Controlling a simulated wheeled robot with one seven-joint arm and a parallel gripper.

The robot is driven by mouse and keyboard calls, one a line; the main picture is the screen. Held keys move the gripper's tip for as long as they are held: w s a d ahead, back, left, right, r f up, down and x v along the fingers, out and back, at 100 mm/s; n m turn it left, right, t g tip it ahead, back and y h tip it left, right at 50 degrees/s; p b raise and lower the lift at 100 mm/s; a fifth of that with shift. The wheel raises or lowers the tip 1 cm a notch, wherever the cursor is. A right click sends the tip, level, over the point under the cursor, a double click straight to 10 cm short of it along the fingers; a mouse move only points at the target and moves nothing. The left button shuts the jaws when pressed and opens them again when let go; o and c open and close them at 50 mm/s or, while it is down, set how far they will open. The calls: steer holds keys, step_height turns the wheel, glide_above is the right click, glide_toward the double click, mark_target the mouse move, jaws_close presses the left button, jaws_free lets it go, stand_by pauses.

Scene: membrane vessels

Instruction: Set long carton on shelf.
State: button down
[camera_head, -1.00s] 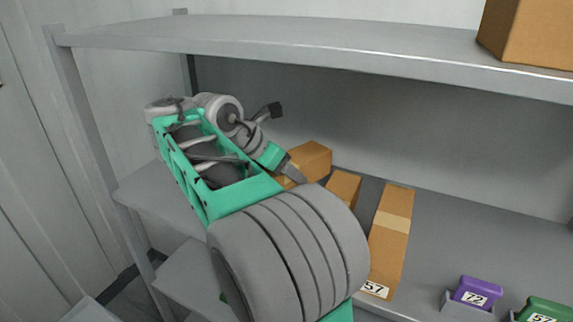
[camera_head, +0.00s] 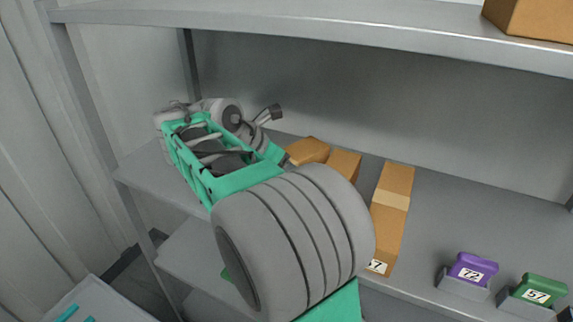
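A brown carton (camera_head: 309,150) shows above my arm, toward the back of the middle shelf (camera_head: 455,225). Its lower left part is hidden by my arm. My gripper (camera_head: 284,158) is at this carton's left side, with one grey finger against it. The other finger is hidden, but the carton shifts along with my arm, so it appears held. Whether it touches the shelf cannot be told. A long taped carton (camera_head: 392,215) with a white label lies on the shelf to the right. A shorter carton (camera_head: 345,163) stands between the two.
A purple block marked 72 (camera_head: 473,267) and a green block marked 57 (camera_head: 540,289) sit in grey holders on the shelf's front edge. A large box (camera_head: 530,18) stands on the upper shelf (camera_head: 330,22).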

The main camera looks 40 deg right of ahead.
steer(key=shift+f, duration=0.4)
steer(key=shift+c, duration=1)
jaws_free()
steer(key=shift+f, duration=0.1)
